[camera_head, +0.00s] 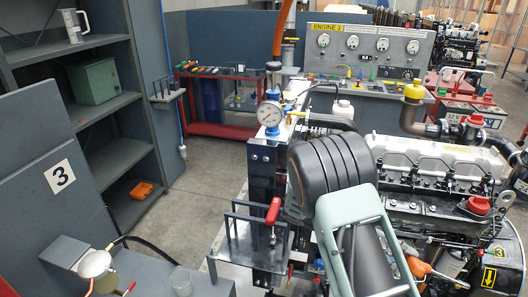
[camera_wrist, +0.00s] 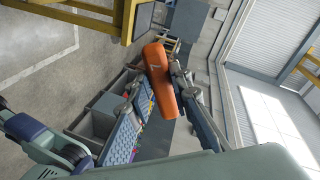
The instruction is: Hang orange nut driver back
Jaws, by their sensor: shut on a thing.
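The orange nut driver (camera_wrist: 160,82) shows its handle in the wrist view. It is tilted, with a small dark mark near its upper end. My gripper (camera_wrist: 160,92) has one grey finger on each side of the handle and is shut on it. The driver's shaft cannot be made out. In the head view, I cannot clearly pick out my gripper or the driver. A grey rack with dark upright pegs (camera_head: 231,243) stands at the front centre; a red-handled item (camera_head: 273,211) is at its right side.
A similar small rack (camera_head: 166,96) is fixed on the left shelf's side. The engine (camera_head: 430,170) fills the right, with a blue gauge unit (camera_head: 269,114) in front of the panel (camera_head: 370,47). A red tool cart (camera_head: 221,130) stands behind. Open floor (camera_head: 205,180) lies between shelf and engine.

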